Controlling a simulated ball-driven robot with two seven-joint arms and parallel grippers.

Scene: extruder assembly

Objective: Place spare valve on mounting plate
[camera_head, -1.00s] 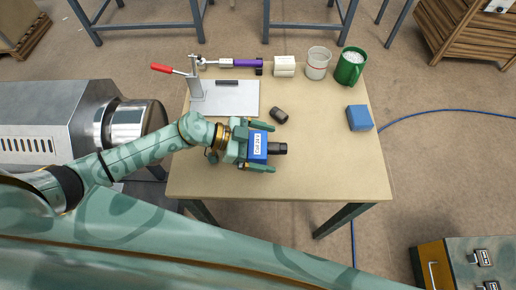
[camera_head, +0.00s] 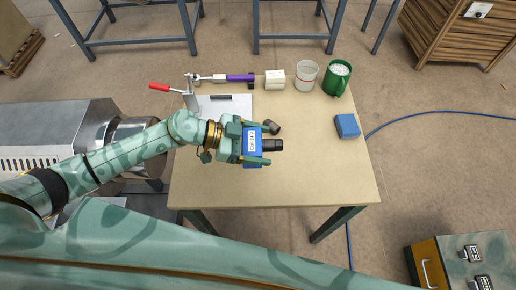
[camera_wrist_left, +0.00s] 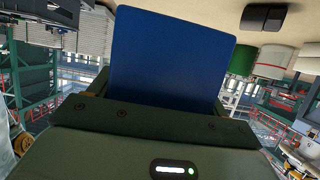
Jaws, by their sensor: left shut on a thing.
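My left gripper (camera_head: 266,144) is shut on a blue block with a white label and a black round stub, which I take to be the spare valve (camera_head: 251,152). The stub points right, and the block seems to be held above the table. In the left wrist view the blue block (camera_wrist_left: 170,60) stands up between the jaws. The pale mounting plate (camera_head: 238,106) lies at the back left of the table, partly hidden by my gripper and arm. A red-handled toggle clamp (camera_head: 160,87) stands at its left. My right gripper is not in view.
A small dark cylinder (camera_head: 273,128) lies right beside the upper finger. A blue cube (camera_head: 347,126) is at right. The table's (camera_head: 310,175) front is clear.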

